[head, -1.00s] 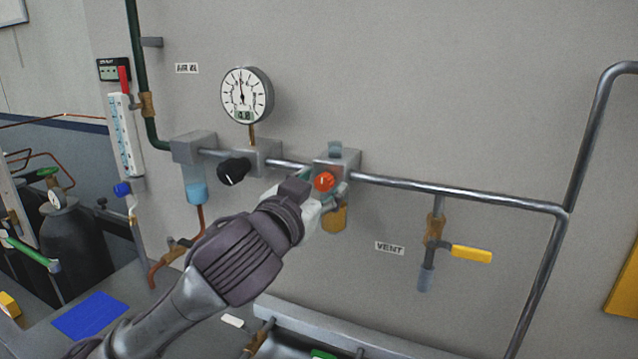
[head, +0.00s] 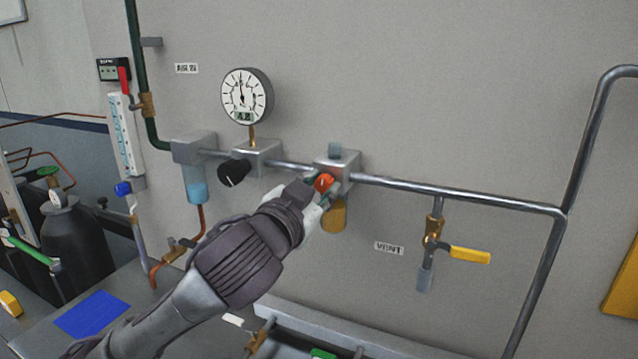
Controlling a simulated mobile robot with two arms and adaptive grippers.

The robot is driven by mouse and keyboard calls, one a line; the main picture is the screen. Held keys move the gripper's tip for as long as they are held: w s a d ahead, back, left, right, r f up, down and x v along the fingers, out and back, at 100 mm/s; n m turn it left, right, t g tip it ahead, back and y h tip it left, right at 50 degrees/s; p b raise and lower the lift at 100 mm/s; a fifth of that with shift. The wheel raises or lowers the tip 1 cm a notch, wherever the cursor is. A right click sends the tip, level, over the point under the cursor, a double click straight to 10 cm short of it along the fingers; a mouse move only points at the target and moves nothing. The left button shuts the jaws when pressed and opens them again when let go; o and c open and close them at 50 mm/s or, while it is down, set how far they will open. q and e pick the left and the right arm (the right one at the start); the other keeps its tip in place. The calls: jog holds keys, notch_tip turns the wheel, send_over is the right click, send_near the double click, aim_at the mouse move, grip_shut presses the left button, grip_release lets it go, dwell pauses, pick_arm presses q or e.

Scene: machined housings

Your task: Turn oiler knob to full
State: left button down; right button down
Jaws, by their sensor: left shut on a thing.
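The oiler is a grey block (head: 338,164) on the steel pipe, with an amber bowl (head: 334,216) below it. Its orange-red knob (head: 324,182) faces me and is partly covered by the gripper. My left gripper (head: 318,190) reaches in from the lower left and is shut on the knob, its fingers around the knob's sides. The knob's exact setting is too small to read. My right gripper is not in view.
Left of the oiler are a black regulator knob (head: 233,172), a round gauge (head: 247,96) and a blue filter bowl (head: 195,191). A yellow-handled vent valve (head: 469,255) hangs at right.

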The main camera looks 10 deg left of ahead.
pick_arm(q)
jog(key=m+p, duration=0.4)
jog(key=m, duration=0.2)
jog(key=shift+r, duration=0.1)
jog(key=m+p, duration=0.3)
jog(key=m, duration=0.2)
jog(key=shift+m+p, duration=0.3)
jog(key=shift+m, duration=0.1)
jog(key=m+p, duration=0.3)
jog(key=m, duration=0.2)
jog(key=shift+p, duration=0.4)
jog(key=m+p, duration=0.4)
jog(key=m, duration=0.1)
jog(key=shift+m, duration=0.4)
jog(key=m, duration=0.1)
jog(key=m+p, duration=0.1)
jog(key=shift+f+m, duration=0.25)
jog(key=shift+m, duration=0.15)
jog(key=shift+m+p, duration=0.55)
jog(key=shift+m, duration=0.35)
jog(key=m, duration=0.3)
jog(key=shift+f+m, duration=0.15)
jog(key=shift+m, duration=1.95)
jog(key=shift+a, duration=0.1)
